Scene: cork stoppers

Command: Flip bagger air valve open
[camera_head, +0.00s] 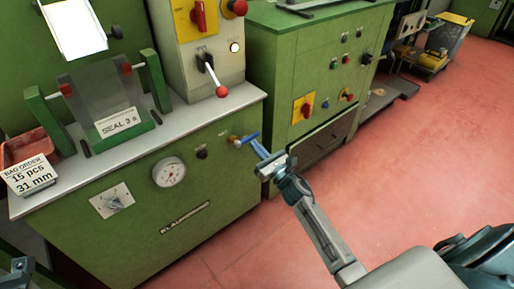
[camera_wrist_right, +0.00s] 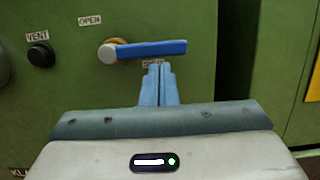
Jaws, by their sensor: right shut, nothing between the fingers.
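The air valve is on the front of the green bagger cabinet. Its blue lever (camera_wrist_right: 152,49) lies nearly level, pointing right from a brass-coloured pivot (camera_wrist_right: 107,53). An "OPEN" label (camera_wrist_right: 90,20) is above and left of the pivot; another label below the lever is mostly hidden by my fingers. The lever also shows in the head view (camera_head: 247,138). My right gripper (camera_wrist_right: 158,68) is shut and empty, its blue fingertips just under the lever; whether they touch it I cannot tell. In the head view my right gripper (camera_head: 259,148) reaches in from the lower right. My left gripper is not clearly visible.
A black "VENT" knob (camera_wrist_right: 41,53) is left of the valve. A pressure gauge (camera_head: 169,172) and a red-balled lever (camera_head: 221,91) are on the bagger. A second green cabinet (camera_head: 300,65) stands to the right. The red floor (camera_head: 430,150) is open.

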